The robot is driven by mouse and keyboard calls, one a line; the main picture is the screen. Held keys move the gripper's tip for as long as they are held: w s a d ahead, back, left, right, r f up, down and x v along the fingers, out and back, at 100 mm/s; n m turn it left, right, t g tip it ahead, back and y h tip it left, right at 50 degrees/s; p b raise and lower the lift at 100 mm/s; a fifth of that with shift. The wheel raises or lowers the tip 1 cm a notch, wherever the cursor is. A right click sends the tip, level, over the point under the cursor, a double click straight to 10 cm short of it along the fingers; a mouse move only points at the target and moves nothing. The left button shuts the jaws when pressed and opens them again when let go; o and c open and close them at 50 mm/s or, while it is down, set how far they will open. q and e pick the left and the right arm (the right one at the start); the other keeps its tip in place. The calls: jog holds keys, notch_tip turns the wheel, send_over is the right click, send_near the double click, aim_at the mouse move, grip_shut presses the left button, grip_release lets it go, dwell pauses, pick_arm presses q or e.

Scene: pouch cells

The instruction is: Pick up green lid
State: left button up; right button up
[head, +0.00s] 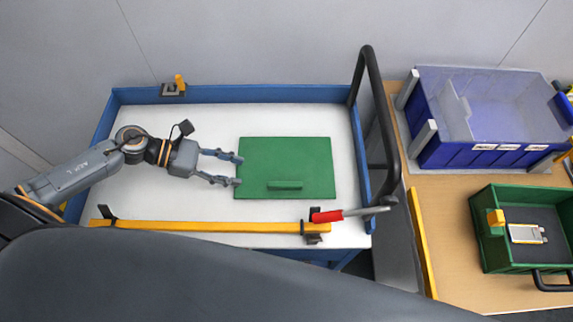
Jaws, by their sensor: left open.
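The green lid (285,163) lies flat on the white top of the blue-edged table. It is a rectangle with a raised green handle bar (285,185) near its front edge. My left gripper (239,170) comes in from the left with its two fingers spread open. Its fingertips are at the lid's left edge; I cannot tell whether they touch it. Nothing is between the fingers except possibly the lid's edge. My right gripper is not in view.
A yellow bar (200,227) and a red-handled clamp (327,216) run along the table's front. A black rail (374,110) stands at its right. On the wooden bench (445,240) are a blue-grey bin (440,125) and a green crate (490,250) holding a pouch cell (526,234).

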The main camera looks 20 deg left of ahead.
pick_arm(q)
jog(key=p, duration=0.2)
send_near(282, 184)
jog(key=x, duration=0.4)
jog(key=shift+w+a+f, duration=0.1)
jog(key=shift+w+f, duration=0.1)
jog(key=shift+w, duration=0.15)
jog(key=shift+d, duration=0.25)
jog(key=p+x, duration=0.1)
jog(key=x, duration=0.1)
jog(key=p+x, duration=0.1)
jog(key=x, duration=0.1)
jog(key=shift+s+d, duration=0.2)
jog(key=shift+d, duration=0.05)
jog(key=shift+d+f, duration=0.15)
jog(key=shift+f, duration=0.05)
grip_shut()
